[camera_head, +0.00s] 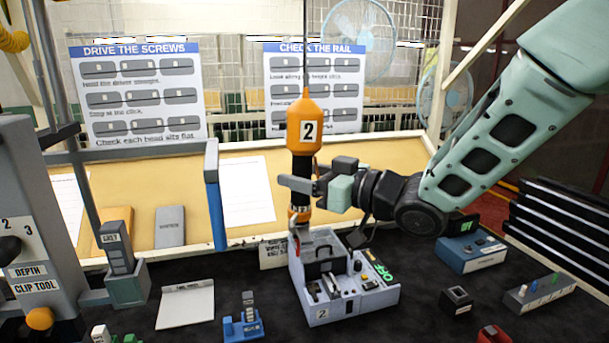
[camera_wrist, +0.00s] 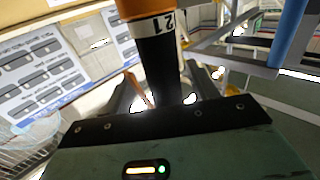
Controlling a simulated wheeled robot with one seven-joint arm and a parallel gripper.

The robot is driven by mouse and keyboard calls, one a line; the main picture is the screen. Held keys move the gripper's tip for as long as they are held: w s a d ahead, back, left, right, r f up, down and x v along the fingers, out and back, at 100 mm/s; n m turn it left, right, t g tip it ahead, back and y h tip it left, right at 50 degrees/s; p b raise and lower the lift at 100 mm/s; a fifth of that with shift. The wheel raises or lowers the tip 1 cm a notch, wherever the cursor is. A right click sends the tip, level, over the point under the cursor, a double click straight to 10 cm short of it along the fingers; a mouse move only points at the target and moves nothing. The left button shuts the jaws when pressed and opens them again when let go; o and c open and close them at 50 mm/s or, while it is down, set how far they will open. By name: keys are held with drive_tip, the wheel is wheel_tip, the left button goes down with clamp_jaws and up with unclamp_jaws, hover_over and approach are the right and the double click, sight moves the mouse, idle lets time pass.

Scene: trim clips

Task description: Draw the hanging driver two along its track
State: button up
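The hanging driver two (camera_head: 307,125) has an orange body with a white label "2" and hangs upright on a dark cable. In the wrist view the black grip (camera_wrist: 158,65) stands between the fingers of my gripper (camera_wrist: 160,85), with narrow light gaps seen at both sides. The fingers look open around it. The track is not clearly visible.
A grey depth clip tool (camera_head: 38,255) is at the far left. A blue box (camera_head: 470,254), a small black block (camera_head: 456,300) and a grey rack (camera_head: 540,293) stand at the right on the dark mat.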

drive_tip(key=shift+s+d+f, duration=0.1)
drive_tip(key=shift+s+d, duration=0.05)
drive_tip(key=shift+d, duration=0.15)
drive_tip(key=b+v, duration=0.6)
drive_tip(key=v, duration=1)
drive_tip(key=shift+d, duration=0.35)
drive_tip(key=shift+s, duration=0.1)
wheel_tip(320, 180, down, 14)
drive_tip(key=s+a+m+g+h+b, duration=0.15)
drive_tip(key=m+h, duration=0.25)
drive_tip(key=h, duration=0.6)
drive_tip(key=s+f+g+h, duration=0.2)
drive_tip(key=s+f+g, duration=0.2)
drive_tip(key=s, duration=0.6)
drive_tip(key=s+f+g+h, duration=0.2)
drive_tip(key=s+f+g, duration=0.1)
drive_tip(key=s, duration=0.7)
drive_tip(key=shift+d+f+g+h+b, duration=0.35)
drive_tip(key=shift+f+g+b, duration=0.1)
drive_tip(key=shift+g, duration=0.3)
